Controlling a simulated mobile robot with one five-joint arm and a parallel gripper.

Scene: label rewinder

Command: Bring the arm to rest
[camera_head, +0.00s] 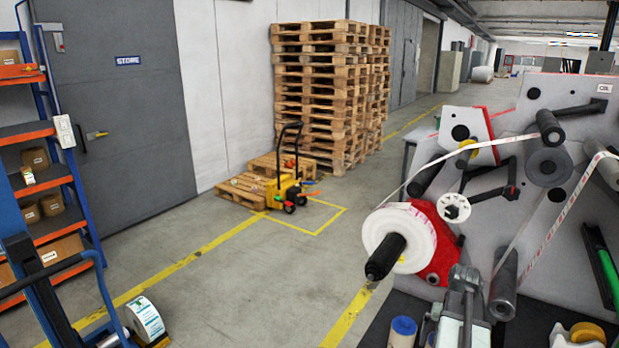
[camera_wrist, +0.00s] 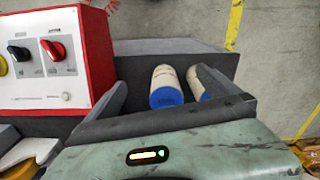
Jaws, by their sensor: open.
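My gripper (camera_wrist: 160,80) is open in the wrist view, its two dark fingers spread apart with no grip on anything. A pale roll with a blue end (camera_wrist: 166,88) shows in the gap between the fingers. A second such roll (camera_wrist: 194,82) is partly hidden by the right finger. In the head view, a blue-topped roll (camera_head: 403,326) stands on the dark bench at the lower right. A grey metal part beside it looks like my arm, but I cannot be sure.
The label rewinder (camera_head: 460,180) with its white roll (camera_head: 400,238) fills the right side. A red control box (camera_wrist: 52,60) is close to the left finger. A shelf (camera_head: 38,170) stands at the left, pallets (camera_head: 318,95) at the back.

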